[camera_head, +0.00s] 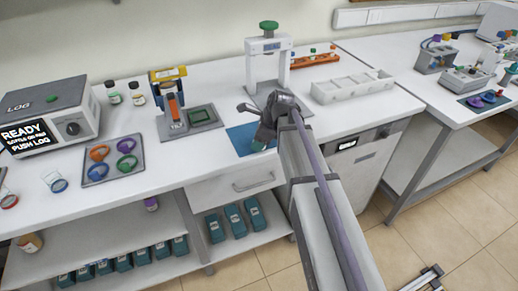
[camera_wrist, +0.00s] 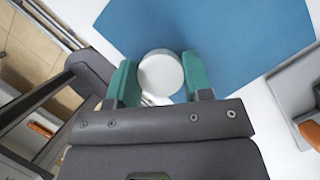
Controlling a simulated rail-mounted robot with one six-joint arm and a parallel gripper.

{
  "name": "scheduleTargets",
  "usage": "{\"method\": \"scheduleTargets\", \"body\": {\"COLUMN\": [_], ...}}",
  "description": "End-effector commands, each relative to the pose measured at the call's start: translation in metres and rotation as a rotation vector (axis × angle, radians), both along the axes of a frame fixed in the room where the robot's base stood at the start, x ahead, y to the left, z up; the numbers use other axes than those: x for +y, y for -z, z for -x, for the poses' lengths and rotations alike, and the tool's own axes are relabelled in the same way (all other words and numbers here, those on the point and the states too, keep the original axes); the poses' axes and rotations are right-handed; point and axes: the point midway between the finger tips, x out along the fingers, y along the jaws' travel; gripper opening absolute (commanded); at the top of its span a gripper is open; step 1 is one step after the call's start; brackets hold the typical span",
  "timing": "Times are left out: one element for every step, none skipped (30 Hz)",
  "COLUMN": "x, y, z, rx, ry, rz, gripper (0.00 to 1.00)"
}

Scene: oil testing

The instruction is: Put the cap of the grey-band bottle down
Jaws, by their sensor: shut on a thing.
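My gripper (camera_wrist: 160,82) is shut on a round white cap (camera_wrist: 160,70), which sits between its teal fingertips in the wrist view. The blue mat (camera_wrist: 225,35) lies beneath the cap; I cannot tell whether the cap touches it. In the head view my gripper (camera_head: 261,142) is low over the blue mat (camera_head: 240,137) near the front edge of the bench, and the cap is hidden there. Two small bottles (camera_head: 114,93) (camera_head: 137,94) stand at the back left, but I cannot make out a grey band on either.
A white compartment tray (camera_head: 352,86) stands to the right. A grey tray with coloured rings (camera_head: 112,160) is farther left.

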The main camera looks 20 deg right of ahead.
Motion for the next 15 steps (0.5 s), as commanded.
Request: {"method": "scheduleTargets", "body": {"x": [-0.0001, 0.0000, 0.0000, 0.0000, 0.0000, 0.0000, 0.0000, 0.0000, 0.0000, 0.0000, -0.0001, -0.0001, -0.0001, 0.0000, 0.0000], "y": [0.0025, 0.0005, -0.0003, -0.0004, -0.0005, -0.0002, 0.0008, 0.0023, 0.0040, 0.0050, 0.0059, 0.0072, 0.0082, 0.0092, 0.0085], "z": [0.0000, 0.0001, 0.0001, 0.0000, 0.0000, 0.0000, 0.0000, 0.0000, 0.0000, 0.0000, 0.0000, 0.0001, 0.0003, 0.0005, 0.0008], "rx": [0.000, 0.000, 0.000, 0.000, 0.000, 0.000, 0.000, 0.000, 0.000, 0.000, 0.000, 0.000, 0.000, 0.001, 0.003], "ry": [0.000, 0.000, 0.000, 0.000, 0.000, 0.000, 0.000, 0.000, 0.000, 0.000, 0.000, 0.000, 0.000, 0.000, 0.000], "rz": [0.000, 0.000, 0.000, 0.000, 0.000, 0.000, 0.000, 0.000, 0.000, 0.000, 0.000, 0.001, 0.001, 0.000, 0.001], "gripper": [0.24, 0.24, 0.24, 0.24, 0.24, 0.24, 0.24, 0.24, 0.24, 0.24, 0.24, 0.24, 0.25, 0.25, 0.48]}}
